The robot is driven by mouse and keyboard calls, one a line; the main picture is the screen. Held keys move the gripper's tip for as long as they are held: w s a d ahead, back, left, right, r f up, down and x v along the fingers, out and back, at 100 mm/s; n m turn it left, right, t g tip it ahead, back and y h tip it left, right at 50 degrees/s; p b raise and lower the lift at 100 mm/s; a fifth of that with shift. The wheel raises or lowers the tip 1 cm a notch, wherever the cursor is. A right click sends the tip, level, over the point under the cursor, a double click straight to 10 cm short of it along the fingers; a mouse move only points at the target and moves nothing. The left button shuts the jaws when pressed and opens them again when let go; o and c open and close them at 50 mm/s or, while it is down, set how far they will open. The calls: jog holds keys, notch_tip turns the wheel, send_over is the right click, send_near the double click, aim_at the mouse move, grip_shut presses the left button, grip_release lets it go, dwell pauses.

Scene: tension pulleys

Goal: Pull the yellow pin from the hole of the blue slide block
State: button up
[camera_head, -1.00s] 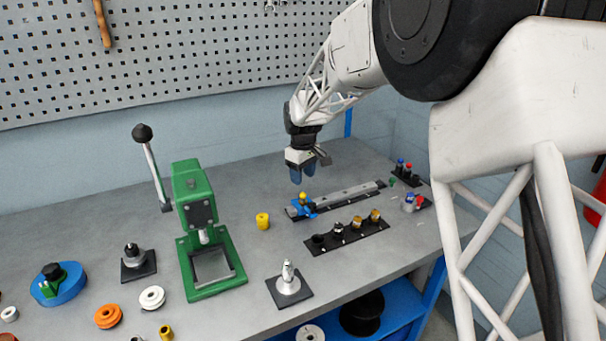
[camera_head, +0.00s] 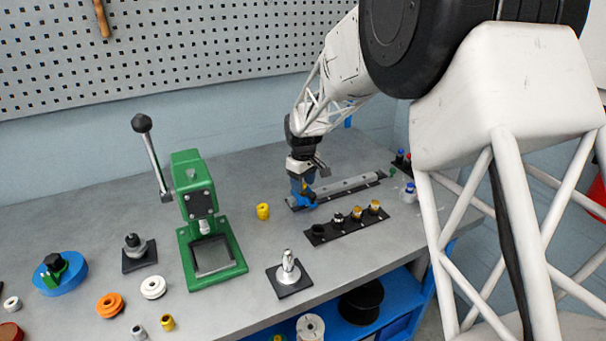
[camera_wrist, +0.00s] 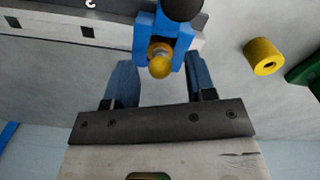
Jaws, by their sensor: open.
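The yellow pin (camera_wrist: 160,62) shows its round head in the wrist view, standing in the blue slide block (camera_wrist: 144,32). The block sits at the near-left end of a grey rail, and it also shows in the head view (camera_head: 307,200). My gripper (camera_wrist: 162,75) is open, with one blue finger on each side of the pin head and a gap visible on both sides. In the head view my gripper (camera_head: 301,188) is low over the block and hides the pin.
A black knob (camera_wrist: 183,8) is on the block beyond the pin. A yellow bushing (camera_head: 263,211) stands on the bench to the left. A black strip (camera_head: 340,226) with several fittings lies in front of the rail. The green press (camera_head: 195,215) stands farther left.

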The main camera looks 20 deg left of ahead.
aim_at(304, 183)
jog(key=shift+f, duration=0.65)
grip_shut()
jog(key=shift+r, duration=2.35)
dwell(1.5)
jog(key=shift+r, duration=1.9)
jog(key=shift+w, duration=0.1)
